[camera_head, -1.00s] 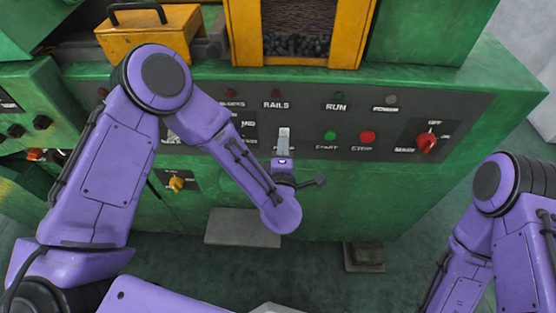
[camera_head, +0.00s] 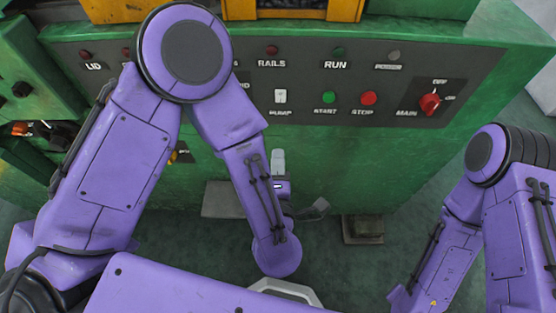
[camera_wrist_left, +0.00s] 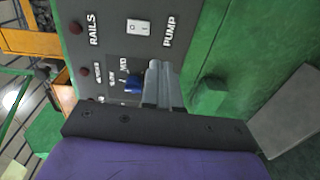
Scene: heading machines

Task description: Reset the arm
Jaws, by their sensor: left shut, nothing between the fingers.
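My left arm (camera_head: 135,140) is purple and comes in from the left, its forearm bent down in front of the green machine. My left gripper (camera_head: 278,160) is shut and empty, just below the white PUMP switch (camera_head: 280,96) and apart from it. In the left wrist view the shut grey fingers (camera_wrist_left: 160,84) show beside a blue knob (camera_wrist_left: 133,85) on the panel; I cannot tell the gap to it. The PUMP switch also shows there (camera_wrist_left: 138,33). My right arm (camera_head: 495,195) is bent at the right; its gripper is not in view.
The green machine's dark control panel (camera_head: 450,60) spans the front, with a green START button (camera_head: 325,98), a red STOP button (camera_head: 368,98) and a red MAIN knob (camera_head: 430,103). A grey pedal-like block (camera_head: 362,230) is on the floor. Floor space lies between my arms.

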